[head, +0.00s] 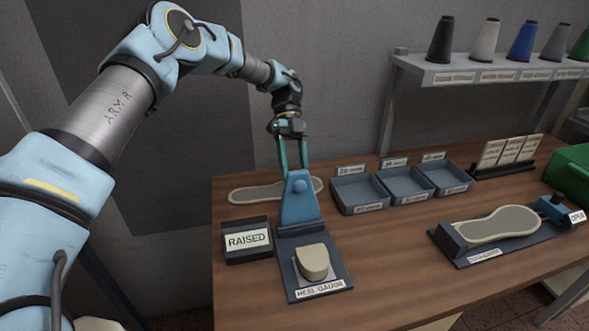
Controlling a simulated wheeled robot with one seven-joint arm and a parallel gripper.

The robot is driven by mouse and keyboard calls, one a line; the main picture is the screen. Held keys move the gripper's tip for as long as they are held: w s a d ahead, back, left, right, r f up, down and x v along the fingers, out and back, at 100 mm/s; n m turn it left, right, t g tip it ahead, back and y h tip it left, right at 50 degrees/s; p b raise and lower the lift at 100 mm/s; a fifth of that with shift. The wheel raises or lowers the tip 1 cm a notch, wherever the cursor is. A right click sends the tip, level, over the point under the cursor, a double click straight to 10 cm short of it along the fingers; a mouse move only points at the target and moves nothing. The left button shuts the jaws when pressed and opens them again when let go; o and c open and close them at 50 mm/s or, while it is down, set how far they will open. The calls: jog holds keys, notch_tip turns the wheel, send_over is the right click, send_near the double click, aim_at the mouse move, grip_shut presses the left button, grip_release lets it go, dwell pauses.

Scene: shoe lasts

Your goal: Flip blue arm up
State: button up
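The heel gauge (284,262) stands at the near left of the table, a dark base with a cream heel-shaped block (314,262) on it. Its blue arm (299,205) stands upright at the back of the base. A sign beside it reads RAISED (247,240). My gripper (294,168) points down at the top of the blue arm, its two teal fingers spread with a gap between them. The fingertips are partly hidden by the arm's top, and I cannot tell whether they touch it.
A flat sole shape (252,193) lies behind the gauge. Blue-grey trays (360,193) stand in a row at the back. A fixture (462,258) with a sole and a blue clamp (553,207), signed OPEN, is at the right. Thread cones (484,40) stand on a shelf. The front middle is clear.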

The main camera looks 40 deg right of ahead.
jog(key=shift+w, duration=0.1)
jog(key=b+v, duration=0.3)
jog(key=v, duration=0.4)
jog(key=shift+r, duration=0.15)
jog(key=shift+d, duration=0.1)
jog(key=shift+w, duration=0.1)
dwell(0.4)
